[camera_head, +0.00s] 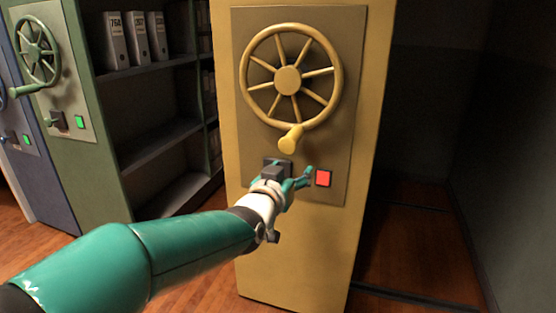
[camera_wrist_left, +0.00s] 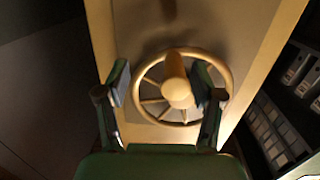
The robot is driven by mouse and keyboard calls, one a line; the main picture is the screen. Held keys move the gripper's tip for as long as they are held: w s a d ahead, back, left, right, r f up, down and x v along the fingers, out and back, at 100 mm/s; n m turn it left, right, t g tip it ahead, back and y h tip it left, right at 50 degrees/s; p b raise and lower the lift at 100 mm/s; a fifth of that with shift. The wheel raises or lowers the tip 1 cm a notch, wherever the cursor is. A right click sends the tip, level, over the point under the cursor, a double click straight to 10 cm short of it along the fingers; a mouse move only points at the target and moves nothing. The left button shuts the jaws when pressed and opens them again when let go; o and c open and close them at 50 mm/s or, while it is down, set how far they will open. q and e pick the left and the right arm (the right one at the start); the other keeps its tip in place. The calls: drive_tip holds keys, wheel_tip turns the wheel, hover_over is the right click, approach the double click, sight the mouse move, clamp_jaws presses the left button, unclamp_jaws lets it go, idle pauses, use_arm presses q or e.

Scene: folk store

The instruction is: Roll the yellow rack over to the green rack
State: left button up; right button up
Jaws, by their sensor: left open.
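The yellow rack (camera_head: 297,240) stands in the centre of the head view, with a yellow spoked handwheel (camera_head: 335,88) on its end panel. The wheel's handle knob (camera_head: 291,139) is at the bottom of the wheel. My left gripper (camera_head: 290,178) is open in front of the panel, below the knob. In the left wrist view, the knob (camera_wrist_left: 177,82) appears between the open fingers, with the wheel (camera_wrist_left: 183,123) behind; contact cannot be told. The green rack (camera_head: 90,175) stands to the left. My right gripper is not in view.
A red light (camera_head: 323,178) is on the yellow panel; a green light (camera_head: 79,121) is on the green rack. An open aisle with shelves and binders (camera_head: 135,40) separates the racks. A blue rack (camera_head: 35,180) stands far left. Floor rails (camera_head: 415,298) run at right.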

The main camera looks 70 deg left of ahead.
sight(293, 138)
use_arm(q)
drive_tip(key=shift+y, duration=0.8)
drive_tip(key=s+r, duration=0.1)
drive_tip(key=r, duration=0.1)
drive_tip(key=s+r, duration=0.1)
drive_tip(key=shift+s+a+r, duration=0.1)
drive_tip(key=shift+s+r, duration=0.3)
drive_tip(key=p+x, duration=0.3)
drive_tip(key=x, duration=0.6)
drive_tip(key=shift+w+a, duration=0.3)
drive_tip(key=shift+f, duration=0.1)
drive_tip(key=shift+w+a, duration=0.35)
clamp_jaws()
